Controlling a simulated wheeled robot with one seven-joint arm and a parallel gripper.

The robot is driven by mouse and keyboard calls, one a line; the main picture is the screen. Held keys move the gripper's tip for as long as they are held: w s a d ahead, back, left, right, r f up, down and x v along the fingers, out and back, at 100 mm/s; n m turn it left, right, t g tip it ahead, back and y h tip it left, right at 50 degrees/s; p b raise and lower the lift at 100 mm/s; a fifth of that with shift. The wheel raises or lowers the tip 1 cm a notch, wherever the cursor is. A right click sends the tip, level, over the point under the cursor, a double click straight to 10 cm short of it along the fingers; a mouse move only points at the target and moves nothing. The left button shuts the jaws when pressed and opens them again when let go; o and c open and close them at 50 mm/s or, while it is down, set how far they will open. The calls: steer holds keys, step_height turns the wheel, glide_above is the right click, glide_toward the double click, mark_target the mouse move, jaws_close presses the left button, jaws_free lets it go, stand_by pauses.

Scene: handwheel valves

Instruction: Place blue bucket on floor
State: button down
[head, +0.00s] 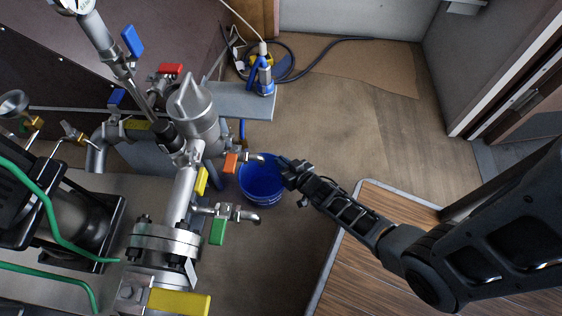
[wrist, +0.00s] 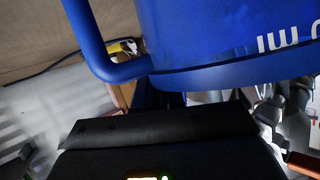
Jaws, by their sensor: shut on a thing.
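The blue bucket (head: 262,184) is in the middle of the head view, its open top facing up towards the camera. My gripper (head: 286,166) is at the right side of its rim and is shut on it. In the wrist view the blue bucket (wrist: 215,35) fills the top, with a blue bar curving along its left and white lettering at the right. The fingertips are mostly hidden behind my gripper's dark body. I cannot tell whether the bucket's base touches the floor (head: 340,120).
Metal pipes with a green-handled valve (head: 218,231) and an orange-handled valve (head: 230,163) stand close left of the bucket. A grey ledge (head: 235,103) holds a blue-and-silver device (head: 265,78). A wooden platform (head: 350,275) lies at the lower right. Open floor lies behind and right.

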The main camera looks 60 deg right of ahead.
steer(key=shift+f, duration=0.15)
steer(key=c, duration=1.2)
jaws_free()
steer(key=shift+s+a+r, duration=0.1)
steer(key=shift+s+r, duration=0.1)
steer(key=shift+r, duration=0.15)
steer(key=p+v, duration=0.4)
steer(key=v, duration=0.7)
steer(key=s+a+r+n+t+y, duration=0.1)
steer(key=s+a+r+n, duration=0.15)
steer(key=a+r, duration=0.4)
steer(key=s+a+r+n+t+y, duration=0.1)
steer(key=s+a+r+y, duration=0.2)
steer(key=r, duration=0.6)
steer(key=s+a+r+n, duration=0.1)
steer(key=a+r, duration=0.1)
steer(key=r, duration=0.6)
steer(key=s+a+r+n+y, duration=0.1)
steer(key=s+a+r, duration=0.1)
steer(key=r, duration=0.6)
steer(key=s+a+r+n+y, duration=0.1)
steer(key=a+r, duration=0.1)
steer(key=r, duration=0.6)
steer(key=shift+s+a+r+n+t, duration=0.1)
steer(key=shift+s+r+n+t, duration=0.2)
steer(key=shift+t, duration=0.1)
